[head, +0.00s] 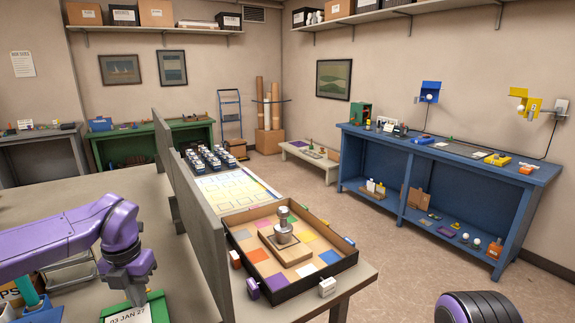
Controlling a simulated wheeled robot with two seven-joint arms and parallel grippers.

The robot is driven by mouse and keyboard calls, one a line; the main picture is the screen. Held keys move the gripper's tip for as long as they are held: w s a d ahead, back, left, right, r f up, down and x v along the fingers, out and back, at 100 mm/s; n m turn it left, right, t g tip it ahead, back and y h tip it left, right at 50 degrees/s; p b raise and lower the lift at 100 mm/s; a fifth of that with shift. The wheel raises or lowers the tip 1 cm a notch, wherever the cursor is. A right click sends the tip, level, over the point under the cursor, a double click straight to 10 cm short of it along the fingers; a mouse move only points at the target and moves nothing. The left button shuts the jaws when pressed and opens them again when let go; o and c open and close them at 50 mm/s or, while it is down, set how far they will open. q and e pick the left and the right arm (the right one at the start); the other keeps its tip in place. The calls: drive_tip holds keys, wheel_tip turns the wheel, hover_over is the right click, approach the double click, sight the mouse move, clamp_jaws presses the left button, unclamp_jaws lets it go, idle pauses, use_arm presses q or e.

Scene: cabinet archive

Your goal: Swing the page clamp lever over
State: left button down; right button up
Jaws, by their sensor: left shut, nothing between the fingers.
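My left gripper (137,291) hangs from the purple arm at the lower left, fingers pointing down and shut with nothing between them. It is just above or in front of a green-framed piece (105,315) with a white card (130,316) reading "03 JAN 27", at the bottom edge of the picture. I cannot tell whether they touch. I cannot clearly make out a page clamp lever; it may be hidden by the gripper or cut off by the picture edge. Of my right arm only a dark rounded part shows at the lower right; its gripper is out of view.
A grey upright partition (200,240) stands right of the left gripper. Beyond it, a shallow tray (300,285) holds coloured squares and a metal knobbed piece (284,228). A teal cylinder (30,288) and stacked grey trays (70,272) stand left. The grey desktop behind is mostly clear.

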use_arm(q)
drive_tip(key=shift+w, duration=0.1)
drive_tip(key=w+a+p, duration=0.6)
drive_tip(key=w, duration=0.4)
drive_tip(key=shift+a, duration=0.15)
idle(2.2)
idle(0.5)
wheel_tip(320, 180, up, 9)
drive_tip(key=s+p, duration=0.1)
drive_tip(key=p, duration=0.5)
drive_tip(key=shift+d, duration=0.35)
drive_tip(key=shift+r, duration=0.1)
